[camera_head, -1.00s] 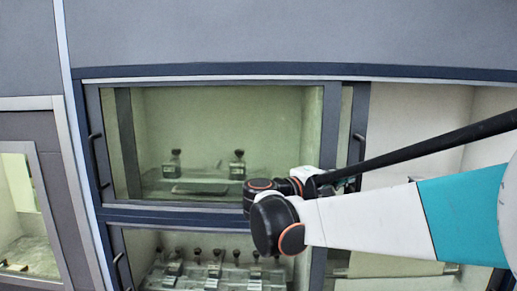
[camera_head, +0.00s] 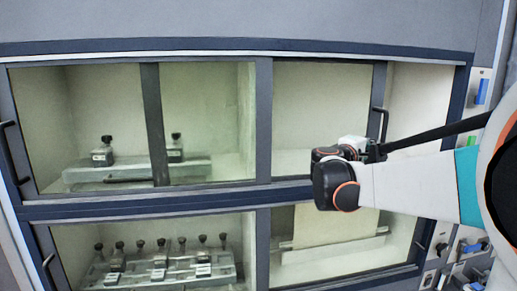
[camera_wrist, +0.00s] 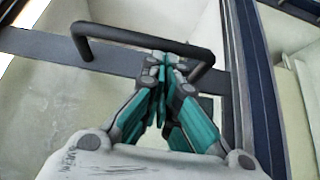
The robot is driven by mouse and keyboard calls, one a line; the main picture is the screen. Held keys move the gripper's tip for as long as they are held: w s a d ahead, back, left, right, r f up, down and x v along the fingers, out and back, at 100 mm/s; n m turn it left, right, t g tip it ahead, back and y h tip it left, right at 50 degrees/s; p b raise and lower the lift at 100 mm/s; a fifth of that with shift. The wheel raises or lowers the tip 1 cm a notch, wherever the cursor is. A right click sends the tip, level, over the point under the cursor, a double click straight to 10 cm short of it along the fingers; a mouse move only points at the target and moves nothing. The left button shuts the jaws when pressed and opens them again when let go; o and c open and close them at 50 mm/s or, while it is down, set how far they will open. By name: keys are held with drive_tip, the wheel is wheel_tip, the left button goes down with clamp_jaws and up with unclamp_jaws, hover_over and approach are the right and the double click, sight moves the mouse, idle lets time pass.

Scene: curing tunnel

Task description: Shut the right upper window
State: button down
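The right upper window (camera_head: 264,110) is a framed glass pane that overlaps behind the left upper pane. Its right stile carries a black bar handle (camera_head: 383,111), and an open gap shows to the right of it. In the wrist view, the handle (camera_wrist: 120,37) crosses above the fingers. My gripper (camera_wrist: 160,62) has its teal fingers together, with the tips at the handle bar; they look touching, but contact is hard to tell. In the head view, my arm hides most of the gripper and the handle's lower end.
The left upper window (camera_head: 82,120) has its own handle (camera_head: 14,150) at far left.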

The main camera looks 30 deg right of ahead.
drive_tip(key=s+d+b, duration=0.1)
drive_tip(key=s+d, duration=0.3)
drive_tip(key=d, duration=1)
drive_tip(key=s+d+b, duration=0.2)
drive_tip(key=s+d, duration=0.2)
drive_tip(key=d, duration=1)
drive_tip(key=shift+s+d, duration=0.2)
drive_tip(key=shift+a, duration=0.15)
